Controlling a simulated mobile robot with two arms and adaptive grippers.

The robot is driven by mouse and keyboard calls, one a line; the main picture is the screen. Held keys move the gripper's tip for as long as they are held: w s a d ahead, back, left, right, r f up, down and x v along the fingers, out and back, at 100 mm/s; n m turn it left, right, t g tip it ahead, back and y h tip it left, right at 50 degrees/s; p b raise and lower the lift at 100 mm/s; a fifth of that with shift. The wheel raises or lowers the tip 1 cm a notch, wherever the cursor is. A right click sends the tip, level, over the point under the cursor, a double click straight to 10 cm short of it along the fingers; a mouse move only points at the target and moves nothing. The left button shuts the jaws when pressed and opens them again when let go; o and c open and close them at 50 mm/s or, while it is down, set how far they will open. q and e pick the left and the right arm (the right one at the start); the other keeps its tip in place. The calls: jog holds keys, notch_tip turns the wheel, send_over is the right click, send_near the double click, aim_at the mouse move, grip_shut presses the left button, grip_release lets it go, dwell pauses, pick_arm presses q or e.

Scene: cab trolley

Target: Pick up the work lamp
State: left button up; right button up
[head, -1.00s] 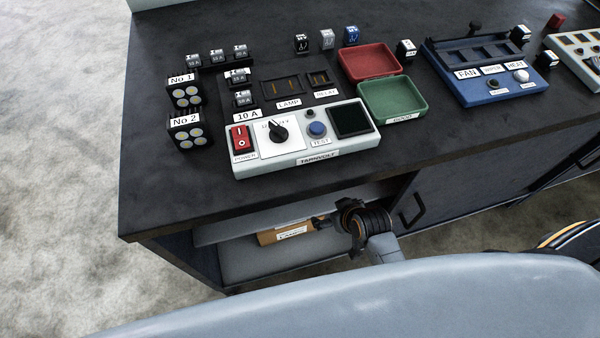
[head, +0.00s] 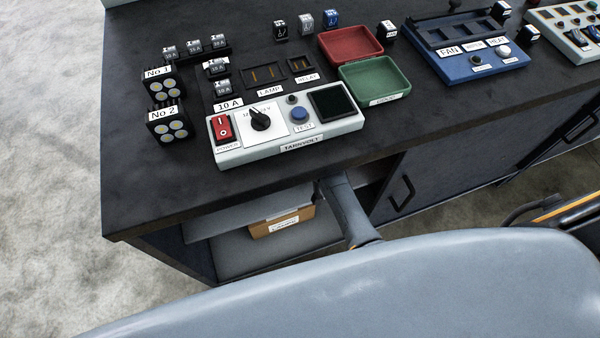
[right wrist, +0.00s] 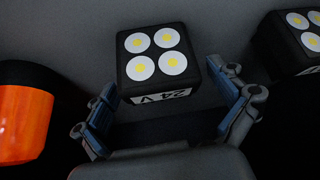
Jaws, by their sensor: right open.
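In the right wrist view a black square work lamp (right wrist: 153,57) with yellow-centred white discs and a "24 V" label sits on a dark grey surface. My right gripper (right wrist: 168,92) is open, its fingers spread at the near corners of this lamp, not closed on it. A second, similar lamp (right wrist: 300,40) is cut off at the right edge. In the head view, two like lamps, No 1 (head: 164,84) and No 2 (head: 170,125), stand on the bench top. There my right gripper is hidden under the bench. My left gripper is not in view.
An orange and black object (right wrist: 24,122) lies left of the gripper. A cardboard box (head: 282,222) sits on the shelf (head: 240,252) under the bench top (head: 160,190). The Tarnvolt tester (head: 288,135), red tray (head: 350,44) and green tray (head: 374,80) are on top.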

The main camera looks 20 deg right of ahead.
jog(key=shift+x, duration=1.05)
jog(key=shift+r, duration=0.1)
jog(key=c, duration=1.6)
jog(key=shift+r, duration=0.5)
jog(key=r, duration=0.2)
jog(key=shift+s+r+p, duration=0.3)
jog(key=shift+p, duration=0.05)
jog(key=s+d, duration=0.1)
jog(key=s, duration=0.4)
jog(key=s+d, duration=0.1)
jog(key=s, duration=0.5)
jog(key=s+d, duration=0.2)
jog(key=s, duration=0.4)
jog(key=shift+p, duration=0.4)
